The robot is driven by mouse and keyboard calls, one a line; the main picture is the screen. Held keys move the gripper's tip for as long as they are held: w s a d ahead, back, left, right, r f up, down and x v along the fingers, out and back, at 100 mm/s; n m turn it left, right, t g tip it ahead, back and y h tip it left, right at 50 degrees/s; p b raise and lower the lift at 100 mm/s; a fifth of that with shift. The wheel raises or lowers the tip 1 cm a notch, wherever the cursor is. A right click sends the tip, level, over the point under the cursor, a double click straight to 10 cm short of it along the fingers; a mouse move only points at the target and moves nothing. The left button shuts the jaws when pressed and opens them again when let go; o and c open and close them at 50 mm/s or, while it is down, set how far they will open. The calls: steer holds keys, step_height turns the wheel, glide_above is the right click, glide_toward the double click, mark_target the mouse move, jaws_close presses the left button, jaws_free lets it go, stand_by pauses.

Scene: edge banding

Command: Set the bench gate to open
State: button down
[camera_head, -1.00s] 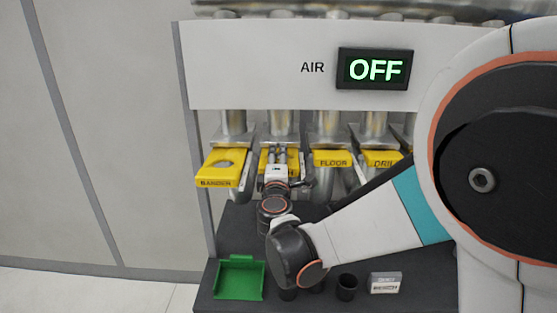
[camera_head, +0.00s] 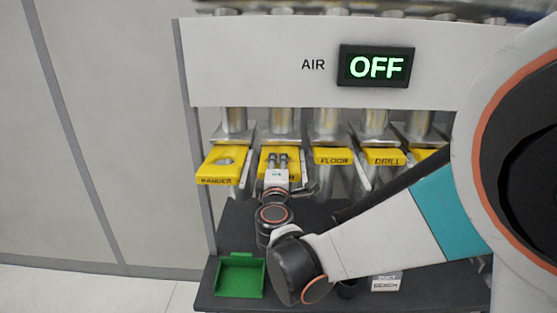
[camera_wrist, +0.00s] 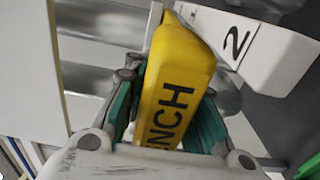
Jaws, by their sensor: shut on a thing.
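The bench gate (camera_head: 265,164) is a yellow plate second from the left in the head view, partly covered by my gripper. The wrist view shows it up close as a yellow block (camera_wrist: 184,66) with the letters "NCH" visible. My gripper (camera_head: 278,163) is shut on it, with green-padded fingers on both sides of the block in the wrist view. The start of the label is hidden by my gripper. How far the gate stands out cannot be told exactly.
The yellow sander gate (camera_head: 222,166) is just left, with the floor gate (camera_head: 332,157) and drill gate (camera_head: 383,157) to the right. A green tray (camera_head: 239,276) and a small bench sign (camera_head: 386,284) sit on the dark shelf below.

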steer(key=shift+s, duration=1)
steer(key=shift+s+f, duration=0.1)
steer(key=shift+s, duration=0.05)
steer(key=c, duration=1.3)
jaws_free()
steer(key=shift+s, duration=0.15)
